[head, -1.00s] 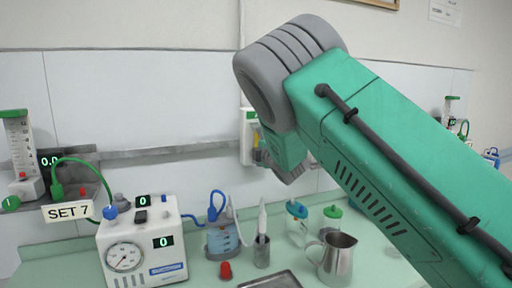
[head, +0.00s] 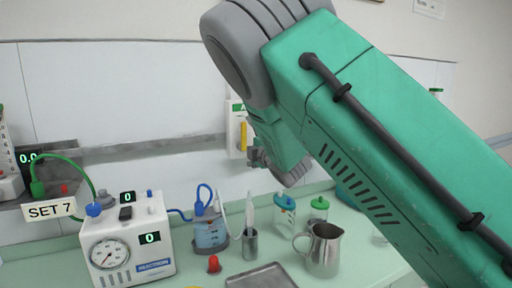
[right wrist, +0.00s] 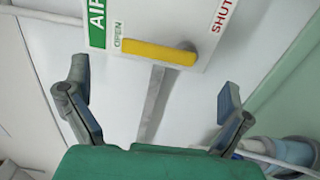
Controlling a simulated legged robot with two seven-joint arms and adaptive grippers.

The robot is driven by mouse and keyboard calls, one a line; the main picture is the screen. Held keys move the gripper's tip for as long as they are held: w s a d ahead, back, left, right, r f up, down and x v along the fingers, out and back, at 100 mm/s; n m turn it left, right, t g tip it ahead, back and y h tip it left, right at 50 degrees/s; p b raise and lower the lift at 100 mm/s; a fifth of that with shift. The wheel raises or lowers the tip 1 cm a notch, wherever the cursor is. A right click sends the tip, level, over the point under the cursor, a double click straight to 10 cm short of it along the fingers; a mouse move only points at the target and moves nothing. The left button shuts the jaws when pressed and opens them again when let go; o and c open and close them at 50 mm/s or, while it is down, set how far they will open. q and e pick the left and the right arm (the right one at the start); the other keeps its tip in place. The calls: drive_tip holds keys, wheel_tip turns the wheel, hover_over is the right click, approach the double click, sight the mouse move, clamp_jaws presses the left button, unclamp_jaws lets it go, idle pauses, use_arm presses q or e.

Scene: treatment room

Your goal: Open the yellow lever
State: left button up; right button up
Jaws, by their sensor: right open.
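The yellow lever (right wrist: 158,52) is on a white panel (right wrist: 185,22) marked AIR in green, with OPEN by the lever's left end and SHUT in red to its right. In the head view the lever (head: 243,136) stands upright on the wall panel, just left of my right gripper (head: 256,158). In the right wrist view my right gripper (right wrist: 153,86) is open and empty, its fingers wide apart. The lever lies beyond the fingertips, across the gap between them, apparently untouched. My right forearm hides part of the wall in the head view. My left gripper is not in view.
A grey rail (head: 150,149) runs along the wall. On the green counter below are a white gauge device (head: 125,245), a blue-liquid jar (head: 210,235), a metal jug (head: 324,250), a metal tray (head: 262,277) and green- and blue-lidded containers. The wall around the panel is mostly clear.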

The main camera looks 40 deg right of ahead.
drive_tip(key=v, duration=0.5)
drive_tip(key=shift+s, duration=0.15)
idle(0.3)
